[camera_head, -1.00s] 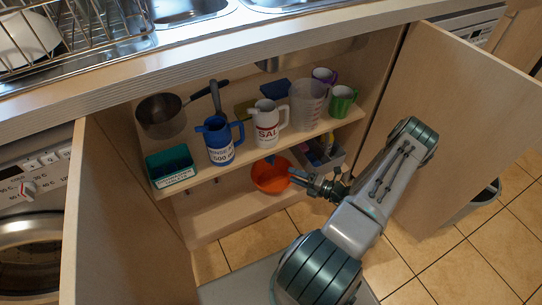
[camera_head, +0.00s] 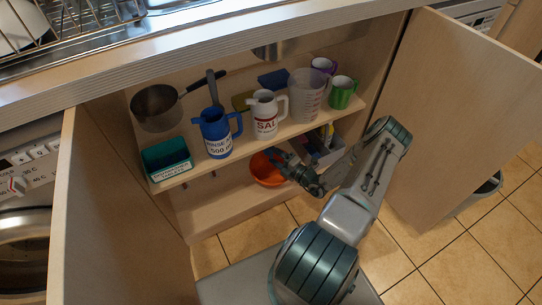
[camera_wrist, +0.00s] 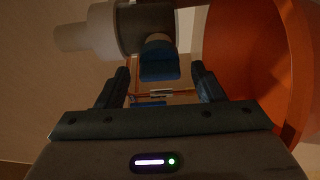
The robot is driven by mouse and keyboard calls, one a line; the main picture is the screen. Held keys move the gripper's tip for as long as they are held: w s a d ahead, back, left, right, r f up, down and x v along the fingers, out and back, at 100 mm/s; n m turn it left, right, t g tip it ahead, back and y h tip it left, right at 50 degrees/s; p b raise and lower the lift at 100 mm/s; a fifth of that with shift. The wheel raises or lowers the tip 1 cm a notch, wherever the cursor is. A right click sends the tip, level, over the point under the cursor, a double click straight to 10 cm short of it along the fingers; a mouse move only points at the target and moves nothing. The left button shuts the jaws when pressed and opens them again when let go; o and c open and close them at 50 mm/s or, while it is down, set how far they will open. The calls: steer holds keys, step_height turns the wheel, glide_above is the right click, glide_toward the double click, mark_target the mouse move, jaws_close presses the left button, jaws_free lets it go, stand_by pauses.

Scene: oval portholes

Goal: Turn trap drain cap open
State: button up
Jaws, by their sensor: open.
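The trap drain cap (camera_wrist: 160,64) shows as a blue cap with a paler round part above it, on the underside of a grey trap pipe (camera_wrist: 145,25) in the wrist view. My gripper (camera_wrist: 160,70) is open, with one dark finger on each side of the cap. The cap appears between the fingertips with a gap on both sides; I cannot tell whether they reach its depth. In the head view my gripper (camera_head: 279,161) is under the shelf in the cabinet, by the orange bowl. The trap and cap are hidden there.
The orange bowl (camera_head: 262,168) stands in the lower cabinet and fills the right of the wrist view (camera_wrist: 250,60). The shelf (camera_head: 235,153) above carries a blue jug (camera_head: 217,140), a white salt jug (camera_head: 264,122), cups and a pan. Open doors (camera_head: 120,220) flank the cabinet.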

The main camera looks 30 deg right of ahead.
steer(key=shift+x, duration=1.05)
steer(key=c, duration=0.9)
steer(key=shift+c, duration=0.2)
